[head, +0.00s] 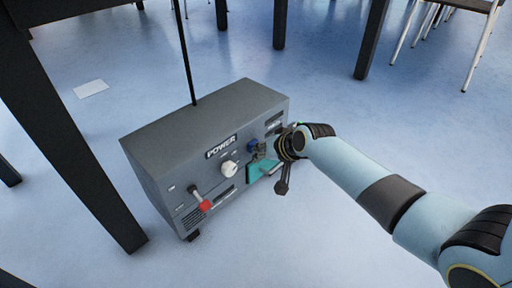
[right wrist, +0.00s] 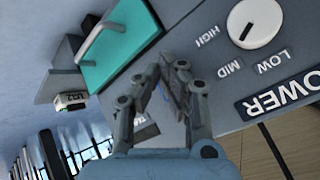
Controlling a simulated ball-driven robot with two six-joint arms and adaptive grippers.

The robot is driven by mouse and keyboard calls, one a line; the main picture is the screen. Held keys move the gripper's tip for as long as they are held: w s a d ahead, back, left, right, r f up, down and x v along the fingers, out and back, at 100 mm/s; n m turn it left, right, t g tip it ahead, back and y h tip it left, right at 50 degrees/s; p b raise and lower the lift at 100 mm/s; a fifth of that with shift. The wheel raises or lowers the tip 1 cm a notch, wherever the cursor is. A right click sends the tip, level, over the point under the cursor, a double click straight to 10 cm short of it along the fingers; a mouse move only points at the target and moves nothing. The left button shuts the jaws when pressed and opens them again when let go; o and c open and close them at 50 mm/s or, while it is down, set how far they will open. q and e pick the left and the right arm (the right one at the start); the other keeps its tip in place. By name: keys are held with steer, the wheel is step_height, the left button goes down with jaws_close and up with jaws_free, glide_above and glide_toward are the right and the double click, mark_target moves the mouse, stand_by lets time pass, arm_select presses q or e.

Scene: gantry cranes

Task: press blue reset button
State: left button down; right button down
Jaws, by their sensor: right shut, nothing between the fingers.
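A grey control box (head: 165,150) stands on the floor, with its front panel facing right and toward me. A blue button (head: 252,146) shows on the panel, right of the white dial and below the box's top edge. My right gripper (head: 259,154) is at the panel, with its fingertips right beside the blue button; I cannot tell if they touch it. In the right wrist view the gripper (right wrist: 174,70) has its fingertips together and empty, close to the panel. The button is not visible there, probably hidden by the fingers. My left gripper is not in view.
The panel also has a white dial (head: 230,169), a red-tipped lever (head: 204,205) and a teal plate with a handle (head: 260,171) just below my gripper. A thin antenna rises from the box. Dark table legs (head: 75,150) stand left; open floor lies in front.

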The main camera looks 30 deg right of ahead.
steer(key=shift+s, duration=0.1)
steer(key=shift+s+d+p, duration=0.3)
steer(key=shift+s+p, duration=0.15)
steer(key=shift+s, duration=0.2)
steer(key=s, duration=0.1)
steer(key=s+d+p, duration=0.1)
steer(key=s, duration=0.2)
steer(key=shift+s+d+p, duration=0.35)
stand_by(0.8)
